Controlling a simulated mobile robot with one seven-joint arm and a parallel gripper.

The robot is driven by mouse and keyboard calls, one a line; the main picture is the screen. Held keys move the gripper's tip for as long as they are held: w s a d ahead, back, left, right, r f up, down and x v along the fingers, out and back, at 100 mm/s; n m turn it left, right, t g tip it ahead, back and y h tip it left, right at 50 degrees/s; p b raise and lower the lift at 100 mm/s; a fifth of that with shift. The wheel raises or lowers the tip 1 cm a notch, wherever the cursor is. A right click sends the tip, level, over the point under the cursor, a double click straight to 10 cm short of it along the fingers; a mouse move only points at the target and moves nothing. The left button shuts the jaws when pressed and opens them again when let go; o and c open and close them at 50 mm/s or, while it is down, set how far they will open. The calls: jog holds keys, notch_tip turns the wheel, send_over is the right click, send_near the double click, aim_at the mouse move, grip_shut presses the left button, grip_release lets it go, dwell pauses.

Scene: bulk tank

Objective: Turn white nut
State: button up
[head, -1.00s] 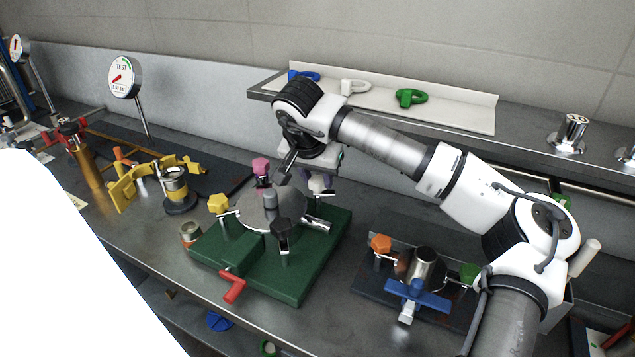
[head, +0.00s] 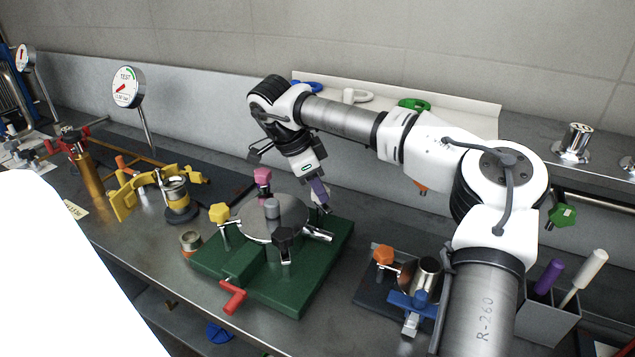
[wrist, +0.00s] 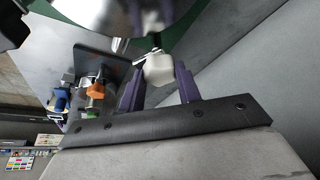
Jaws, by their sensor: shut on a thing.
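A green fixture (head: 322,262) on the bench carries a round metal plate (head: 250,222) with a yellow nut (head: 219,212), a pink nut (head: 262,176) and a black nut (head: 286,238) around it. My gripper (head: 322,203) is at the plate's back right edge, tilted downward. In the wrist view the white nut (wrist: 158,70) sits between my purple fingers (wrist: 157,88), which are shut on it, with a metal stem beyond it. In the head view the nut is mostly hidden by the fingers.
A smaller fixture with an orange nut (head: 384,256) and a blue handle (head: 410,302) stands to the right. A yellow clamp (head: 130,195) and a test gauge (head: 127,88) are at left. A shelf (head: 470,125) runs behind my arm. A red handle (head: 233,298) projects in front.

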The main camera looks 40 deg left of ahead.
jog(key=m+p, duration=0.1)
jog(key=m, duration=0.2)
jog(key=m+g+h+p, duration=0.1)
jog(key=m, duration=0.1)
jog(key=shift+w+a+m+g, duration=0.1)
jog(key=shift+w+m+g, duration=0.05)
jog(key=shift+m+g, duration=0.2)
jog(key=shift+p, duration=0.3)
jog(key=o, duration=1)
jog(key=shift+h, duration=0.3)
jog(key=shift+c, duration=0.2)
